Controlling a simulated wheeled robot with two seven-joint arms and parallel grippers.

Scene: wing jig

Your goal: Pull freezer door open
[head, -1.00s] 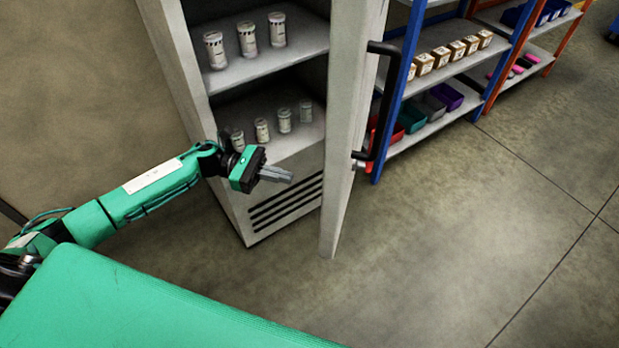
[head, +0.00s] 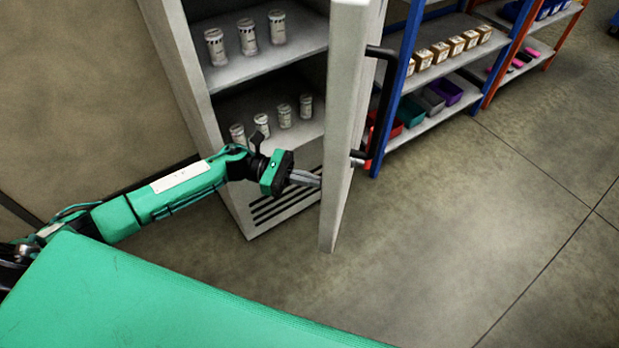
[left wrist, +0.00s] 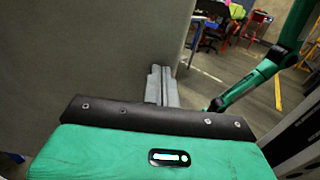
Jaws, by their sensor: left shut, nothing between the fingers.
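The freezer door (head: 343,120) stands open, swung out to the right of the grey freezer body (head: 183,75). Its black handle (head: 384,105) is on the far, outer side of the door. My left gripper (head: 318,181) is shut and empty, its fingertips at the inner face of the door, low down; whether they touch it I cannot tell. In the left wrist view the shut fingers (left wrist: 161,86) point at a grey surface filling the left side. My right gripper is not in view.
White jars (head: 247,37) stand on the freezer's shelves. A blue shelf rack (head: 408,75) with small boxes and coloured bins is to the right of the door, and an orange rack (head: 510,52) beyond. The floor (head: 450,230) in front and right is clear.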

